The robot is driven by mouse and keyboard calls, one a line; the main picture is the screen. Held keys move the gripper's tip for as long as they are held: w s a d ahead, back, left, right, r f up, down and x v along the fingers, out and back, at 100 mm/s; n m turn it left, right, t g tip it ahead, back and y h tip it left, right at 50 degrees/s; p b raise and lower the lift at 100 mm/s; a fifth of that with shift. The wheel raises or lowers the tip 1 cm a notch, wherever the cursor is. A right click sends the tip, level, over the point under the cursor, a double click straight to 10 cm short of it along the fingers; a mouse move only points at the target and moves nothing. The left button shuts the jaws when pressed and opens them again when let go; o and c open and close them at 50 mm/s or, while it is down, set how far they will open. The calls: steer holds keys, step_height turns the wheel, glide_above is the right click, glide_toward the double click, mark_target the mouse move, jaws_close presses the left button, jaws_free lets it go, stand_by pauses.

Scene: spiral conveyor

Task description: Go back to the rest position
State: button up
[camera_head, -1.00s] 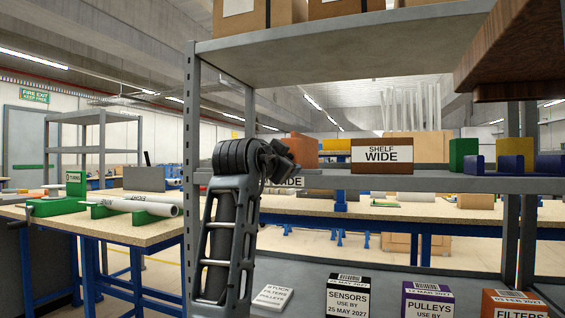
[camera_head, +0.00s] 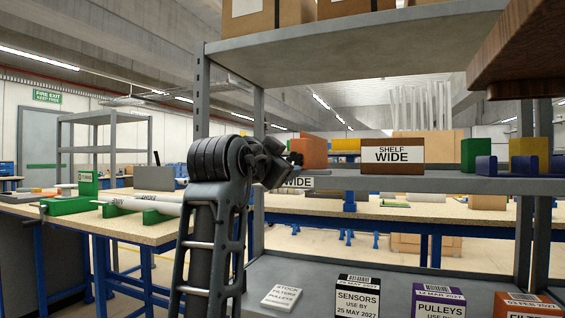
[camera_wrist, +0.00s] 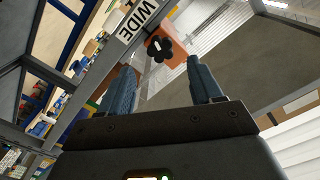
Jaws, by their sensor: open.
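My gripper shows in the wrist view (camera_wrist: 160,88) with its two blue-grey fingers apart and nothing between them. Beyond the fingertips in that view is an orange block (camera_wrist: 180,38) with a dark knob-like shape on it, beside a "WIDE" label. In the head view my arm stands in front of the shelf's left part, with its folded joint near the left upright. The gripper tip (camera_head: 292,160) is small and dark there, in front of the orange block (camera_head: 313,152) on the middle shelf; its fingers are hard to make out.
The grey shelf rack (camera_head: 400,184) stands ahead. Its middle level holds a "SHELF WIDE" box (camera_head: 392,156) and coloured bins (camera_head: 515,160). Its lower level holds a Sensors box (camera_head: 358,297), a Pulleys box (camera_head: 438,302) and a label card (camera_head: 283,296). A workbench (camera_head: 75,215) stands left.

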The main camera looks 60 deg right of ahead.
stand_by(0.5)
